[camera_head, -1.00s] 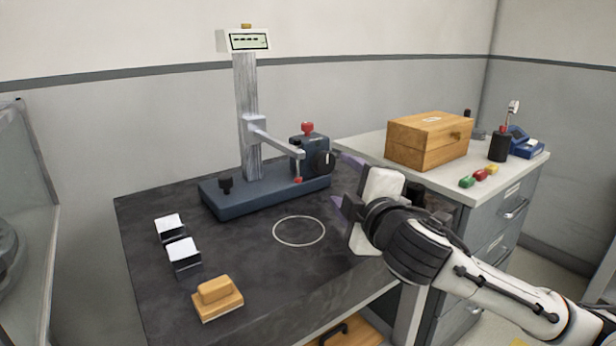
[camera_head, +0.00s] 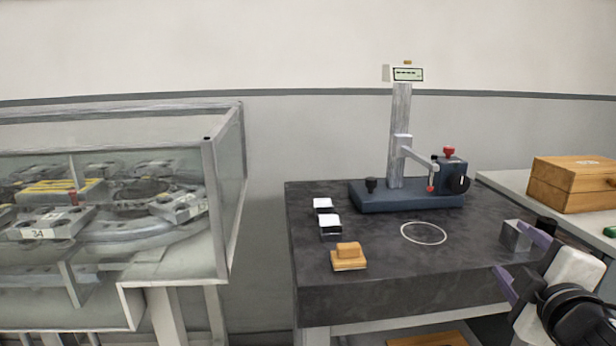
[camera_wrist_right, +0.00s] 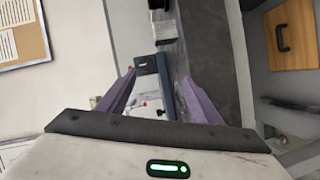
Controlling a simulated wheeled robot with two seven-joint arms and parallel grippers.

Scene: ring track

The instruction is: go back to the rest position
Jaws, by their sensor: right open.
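My right gripper (camera_head: 508,248) is at the lower right of the head view, over the right edge of the dark stone table. Its two purple fingers are apart. A small grey block (camera_head: 515,236) shows by the fingertips; it looks to be beyond them, on the table. In the right wrist view the open fingers (camera_wrist_right: 158,76) frame part of the blue gauge stand with nothing held between them. My left gripper is in neither view.
The gauge stand (camera_head: 407,197) is on the stone table (camera_head: 390,288), with two white-topped blocks (camera_head: 330,224) and a wooden-handled block (camera_head: 348,259). A wooden box (camera_head: 575,186) sits on the right cabinet. A glass case (camera_head: 226,190) stands left.

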